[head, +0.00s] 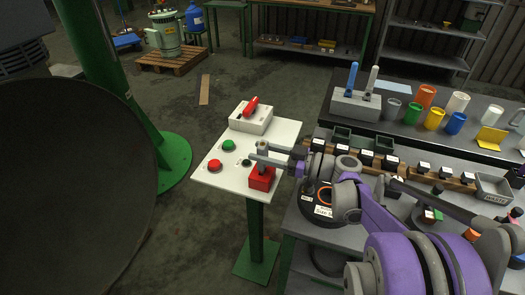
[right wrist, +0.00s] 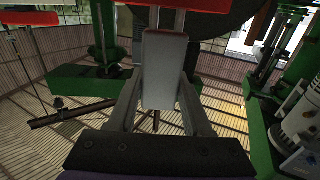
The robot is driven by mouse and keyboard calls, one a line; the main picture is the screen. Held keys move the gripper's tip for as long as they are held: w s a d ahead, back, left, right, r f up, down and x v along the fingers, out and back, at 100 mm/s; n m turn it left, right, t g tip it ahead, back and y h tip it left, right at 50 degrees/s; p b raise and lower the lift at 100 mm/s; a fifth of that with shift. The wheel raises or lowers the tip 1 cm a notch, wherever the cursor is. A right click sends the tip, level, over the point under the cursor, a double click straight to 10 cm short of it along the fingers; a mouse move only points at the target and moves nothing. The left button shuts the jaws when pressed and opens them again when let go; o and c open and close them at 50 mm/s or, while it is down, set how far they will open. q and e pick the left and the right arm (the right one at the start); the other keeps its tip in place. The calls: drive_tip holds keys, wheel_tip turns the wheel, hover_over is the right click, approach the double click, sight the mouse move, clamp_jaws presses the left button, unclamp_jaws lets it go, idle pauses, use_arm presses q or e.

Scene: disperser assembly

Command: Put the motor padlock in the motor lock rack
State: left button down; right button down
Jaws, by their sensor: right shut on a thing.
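The red padlock (head: 262,179) is at the right front edge of the white-topped control stand (head: 218,178). My right gripper (head: 262,153) is shut on the grey upper part of the padlock, with the red body hanging below. I cannot tell whether the body touches the panel. In the right wrist view, the fingers pinch a grey block (right wrist: 164,70), and a red part (right wrist: 165,4) shows at the top edge. I cannot pick out the motor lock rack with certainty. My left gripper is not in view.
The panel carries a green button (head: 228,146), a red button (head: 214,164) and a white switch box (head: 250,118) with a red handle. The workbench (head: 316,102) at right holds cups, a block with blue and white handles (head: 356,105), and bins. Open floor lies behind the stand.

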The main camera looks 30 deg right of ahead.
drive_tip(key=shift+f+b, duration=0.6)
drive_tip(key=shift+f, duration=0.4)
drive_tip(key=shift+c, duration=1.2)
unclamp_jaws()
drive_tip(key=v, duration=1)
drive_tip(key=shift+s+d, duration=0.25)
drive_tip(key=shift+d, duration=0.1)
